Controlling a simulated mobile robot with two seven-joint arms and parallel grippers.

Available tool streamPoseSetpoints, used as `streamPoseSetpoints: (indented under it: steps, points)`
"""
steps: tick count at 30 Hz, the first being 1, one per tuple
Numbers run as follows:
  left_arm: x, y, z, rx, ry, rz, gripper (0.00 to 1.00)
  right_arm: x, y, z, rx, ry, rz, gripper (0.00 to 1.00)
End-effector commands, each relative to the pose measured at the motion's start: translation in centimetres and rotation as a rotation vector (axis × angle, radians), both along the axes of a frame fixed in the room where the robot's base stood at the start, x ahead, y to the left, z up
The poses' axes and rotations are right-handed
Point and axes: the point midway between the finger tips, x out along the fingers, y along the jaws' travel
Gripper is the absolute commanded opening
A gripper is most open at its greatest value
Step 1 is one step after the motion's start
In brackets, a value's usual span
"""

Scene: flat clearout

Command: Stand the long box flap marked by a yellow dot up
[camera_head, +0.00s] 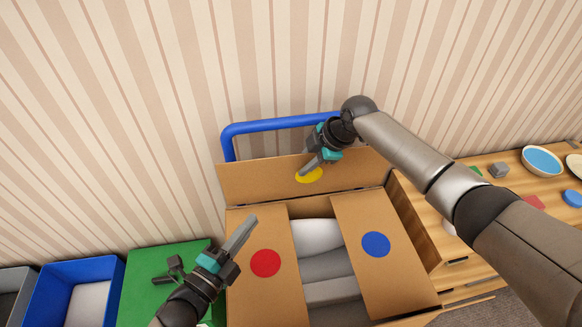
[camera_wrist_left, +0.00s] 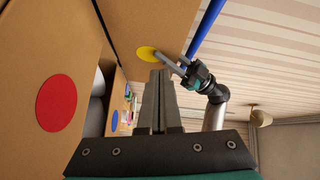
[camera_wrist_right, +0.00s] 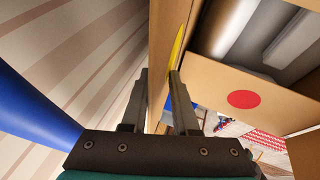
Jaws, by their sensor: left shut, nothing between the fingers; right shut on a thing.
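The long box flap (camera_head: 253,181) with the yellow dot (camera_head: 309,175) stands up at the back edge of the cardboard box. My right gripper (camera_head: 305,171) is shut on this flap at the yellow dot; the right wrist view shows the flap edge between its fingers (camera_wrist_right: 160,95). My left gripper (camera_head: 250,222) is shut and empty, above the box's left side near the flap with the red dot (camera_head: 265,263). The left wrist view also shows the yellow dot (camera_wrist_left: 148,53) beyond the left fingers (camera_wrist_left: 158,100).
The flap with the blue dot (camera_head: 376,244) lies at the right. Grey and white things (camera_head: 328,262) show inside the box. A blue rail (camera_head: 270,124) stands behind. A green surface (camera_head: 150,290) and blue bin (camera_head: 112,270) are at left, a wooden cabinet (camera_head: 500,187) at right.

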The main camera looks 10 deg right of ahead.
Motion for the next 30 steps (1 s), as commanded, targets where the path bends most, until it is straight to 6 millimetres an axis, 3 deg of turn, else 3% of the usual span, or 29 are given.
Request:
streamPoseSetpoints:
  steps: [1, 4, 11, 25, 30]
  points:
    - [0.1, -1.3, 1.3, 0.050, -0.073, -0.039, 0.00, 0.1, -0.1, -0.3, -0.004, -0.005, -0.003, 0.00]
    - [-0.1, -3.0, 2.9, 0.118, -0.169, -0.086, 0.00, 0.1, -0.2, -0.4, -0.004, -0.005, -0.003, 0.00]
    - [0.7, -5.0, 3.8, 0.154, -0.224, -0.109, 0.00, 0.0, -0.2, -0.4, -0.005, -0.004, -0.003, 0.00]
    - [7.0, -11.0, 4.1, 0.150, -0.219, -0.108, 0.00, 0.0, -0.1, -0.4, -0.005, -0.004, -0.003, 0.00]
    - [9.3, -10.9, 4.2, 0.153, -0.218, -0.106, 0.00, 0.0, -0.2, -0.4, -0.005, -0.004, -0.003, 0.00]
